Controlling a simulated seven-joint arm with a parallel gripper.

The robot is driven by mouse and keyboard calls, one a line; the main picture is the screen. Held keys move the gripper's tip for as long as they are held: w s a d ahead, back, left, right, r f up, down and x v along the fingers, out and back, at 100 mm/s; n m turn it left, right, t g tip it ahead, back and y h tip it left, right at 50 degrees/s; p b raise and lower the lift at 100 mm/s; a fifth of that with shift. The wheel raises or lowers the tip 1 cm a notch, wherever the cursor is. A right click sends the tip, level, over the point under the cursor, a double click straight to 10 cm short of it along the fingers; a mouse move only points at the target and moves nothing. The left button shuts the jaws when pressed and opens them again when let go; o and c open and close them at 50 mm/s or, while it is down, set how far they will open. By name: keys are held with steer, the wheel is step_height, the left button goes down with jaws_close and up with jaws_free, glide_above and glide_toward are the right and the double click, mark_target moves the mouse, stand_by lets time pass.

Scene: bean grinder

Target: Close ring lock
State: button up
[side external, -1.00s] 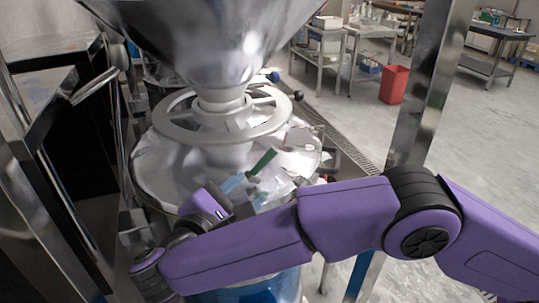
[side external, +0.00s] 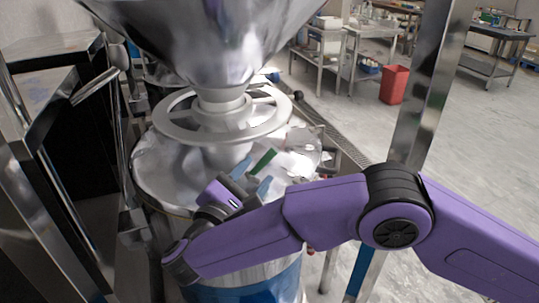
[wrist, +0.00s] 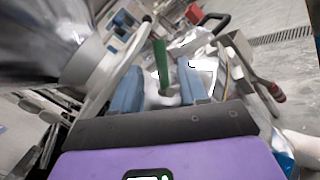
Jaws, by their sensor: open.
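A green handle (side external: 263,161) sticks up from the top of the bag-covered drum, below the grey wheel-shaped ring (side external: 176,131) around the funnel spout. The green handle also shows upright in the wrist view (wrist: 161,62). I cannot tell for certain which part is the ring lock. My gripper (side external: 253,176) has two blue fingers spread apart, with nothing held. In the wrist view, the green handle appears between and just beyond the fingertips of my gripper (wrist: 160,80); contact cannot be made out. The handle's lower end is unclear.
The shiny metal funnel (side external: 200,40) hangs over the ring. A steel post (side external: 412,100) stands at the right. In the wrist view, a black curved handle (wrist: 213,20) and a red-tipped lever (wrist: 277,92) lie beyond the fingers.

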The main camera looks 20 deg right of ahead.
mark_target(267, 158)
steer(key=x, duration=0.7)
steer(key=shift+w+d, duration=0.2)
steer(key=shift+w, duration=0.1)
jaws_close()
